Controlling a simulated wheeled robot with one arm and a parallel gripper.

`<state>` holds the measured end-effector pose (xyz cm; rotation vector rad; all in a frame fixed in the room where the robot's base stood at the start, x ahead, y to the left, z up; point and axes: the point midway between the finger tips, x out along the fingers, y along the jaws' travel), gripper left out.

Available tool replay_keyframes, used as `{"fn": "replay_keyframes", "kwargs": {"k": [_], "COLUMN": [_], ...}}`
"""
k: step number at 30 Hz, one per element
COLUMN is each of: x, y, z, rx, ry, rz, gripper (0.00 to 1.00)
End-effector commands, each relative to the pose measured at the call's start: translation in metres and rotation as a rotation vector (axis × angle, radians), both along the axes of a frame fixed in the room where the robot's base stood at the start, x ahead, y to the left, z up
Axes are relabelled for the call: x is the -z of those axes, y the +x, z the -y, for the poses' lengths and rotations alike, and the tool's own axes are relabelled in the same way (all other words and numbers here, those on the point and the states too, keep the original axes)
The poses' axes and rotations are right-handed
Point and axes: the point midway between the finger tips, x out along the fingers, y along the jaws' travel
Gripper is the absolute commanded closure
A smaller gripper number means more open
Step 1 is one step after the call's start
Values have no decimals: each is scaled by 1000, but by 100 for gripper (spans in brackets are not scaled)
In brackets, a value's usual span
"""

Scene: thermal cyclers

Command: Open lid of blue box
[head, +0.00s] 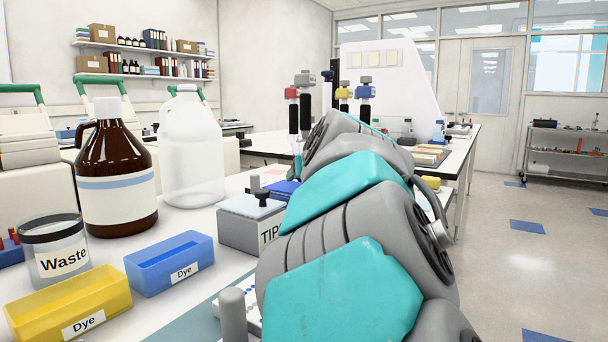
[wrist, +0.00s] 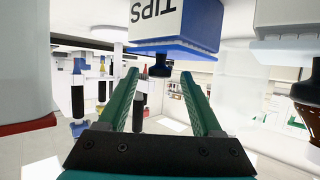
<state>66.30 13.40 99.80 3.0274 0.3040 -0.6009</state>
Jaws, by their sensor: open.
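The blue box (head: 283,188) stands on the bench in the head view, behind a grey box and partly hidden by my arm. In the wrist view, which looks upside down, the box (wrist: 178,32) has a TIPS label and a blue lid with a black knob (wrist: 158,66). The lid looks closed. My gripper (wrist: 159,73) is open, its two green fingers apart. The knob appears between the fingertips in the picture; I cannot tell whether it is between them in depth. My gripper is hidden in the head view.
A grey TIPS box (head: 250,232) is nearest the blue box. Blue (head: 170,262) and yellow (head: 70,305) Dye trays, a Waste jar (head: 57,255), a brown bottle (head: 117,170) and a clear jug (head: 192,150) crowd the bench. Pipettes (wrist: 78,95) hang left in the wrist view.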

Motion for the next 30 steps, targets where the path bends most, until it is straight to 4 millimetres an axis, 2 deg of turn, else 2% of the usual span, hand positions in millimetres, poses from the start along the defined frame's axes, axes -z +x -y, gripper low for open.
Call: {"fn": "replay_keyframes", "kwargs": {"k": [8, 25, 30], "x": [1, 1, 1], "y": [1, 1, 1], "z": [0, 0, 0], "rx": [0, 0, 0], "ry": [1, 1, 1], "rz": [0, -1, -1], "gripper": [34, 98, 100]}}
